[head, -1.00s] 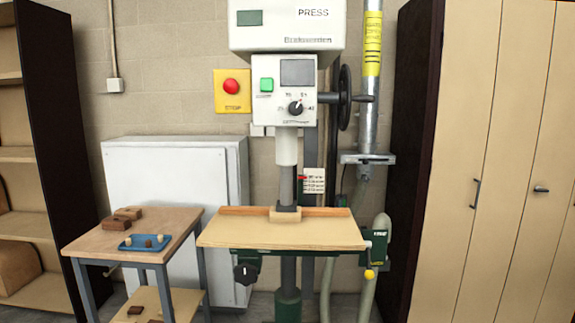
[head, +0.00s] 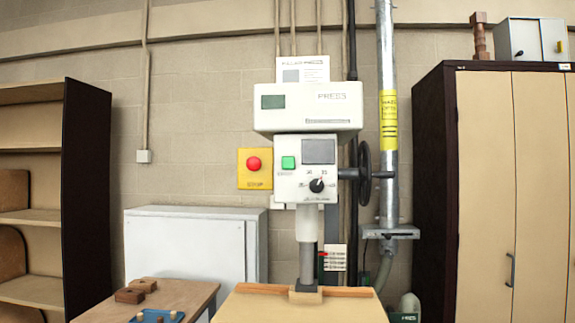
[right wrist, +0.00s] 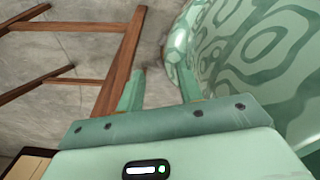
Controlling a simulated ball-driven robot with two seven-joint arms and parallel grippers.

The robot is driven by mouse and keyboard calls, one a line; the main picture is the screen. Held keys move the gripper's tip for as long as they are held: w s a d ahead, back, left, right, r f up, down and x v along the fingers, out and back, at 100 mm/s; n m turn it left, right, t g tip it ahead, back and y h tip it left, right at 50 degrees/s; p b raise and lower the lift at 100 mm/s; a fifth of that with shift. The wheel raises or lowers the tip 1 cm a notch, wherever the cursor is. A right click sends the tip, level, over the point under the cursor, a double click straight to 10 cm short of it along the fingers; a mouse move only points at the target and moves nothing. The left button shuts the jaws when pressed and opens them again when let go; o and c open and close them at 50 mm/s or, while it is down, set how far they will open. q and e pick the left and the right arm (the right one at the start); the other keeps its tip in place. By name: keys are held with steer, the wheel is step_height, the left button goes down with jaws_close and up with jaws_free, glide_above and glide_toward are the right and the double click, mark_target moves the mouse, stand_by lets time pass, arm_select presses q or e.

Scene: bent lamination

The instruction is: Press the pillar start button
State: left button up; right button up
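The green start button (head: 288,162) is on the front panel of the press's control box (head: 305,184), left of a grey screen and above a black dial (head: 317,185). A red mushroom stop button (head: 254,163) on a yellow plate sits just left of it. Neither gripper is in the head view, so nothing touches the button there. In the right wrist view my right gripper (right wrist: 160,88) has its two pale green fingers apart with nothing between them. It is over a grey floor, away from the press. My left gripper is in no view.
The press table (head: 300,308) is below the head. A side table (head: 165,295) holds brown blocks and a blue tray (head: 157,317) at the left. A black handwheel (head: 364,172) sticks out right of the panel. Wooden legs or rails (right wrist: 118,70) show beside the right gripper.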

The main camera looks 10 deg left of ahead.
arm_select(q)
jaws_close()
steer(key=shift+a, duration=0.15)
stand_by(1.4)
